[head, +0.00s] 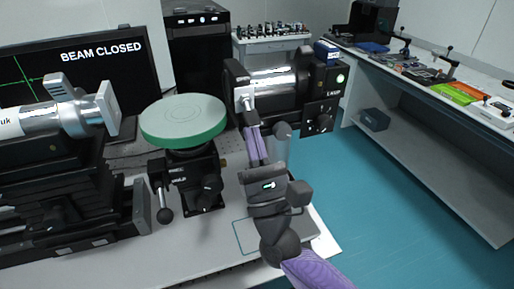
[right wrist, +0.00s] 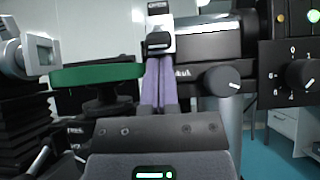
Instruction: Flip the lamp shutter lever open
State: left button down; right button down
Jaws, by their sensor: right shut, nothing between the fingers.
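The lamp (head: 285,82) is a black housing with a silver barrel, on the table's far right part. Its shutter lever (head: 244,97) is a pale piece with a dark tip on the lamp's left end. It also shows in the right wrist view (right wrist: 160,22), straight ahead of the fingers. My right gripper (head: 252,132) has purple fingers, shut and empty. Its fingertips (right wrist: 158,62) appear just below the lever's dark tip; whether they touch it I cannot tell. My left gripper is out of view.
A monitor (head: 125,72) at the left reads "BEAM CLOSED". A green-rimmed round platform (head: 183,118) on a black mount stands left of my right gripper. A silver-barrelled instrument (head: 60,116) stands further left. A side bench (head: 430,130) is at the right, with open floor before it.

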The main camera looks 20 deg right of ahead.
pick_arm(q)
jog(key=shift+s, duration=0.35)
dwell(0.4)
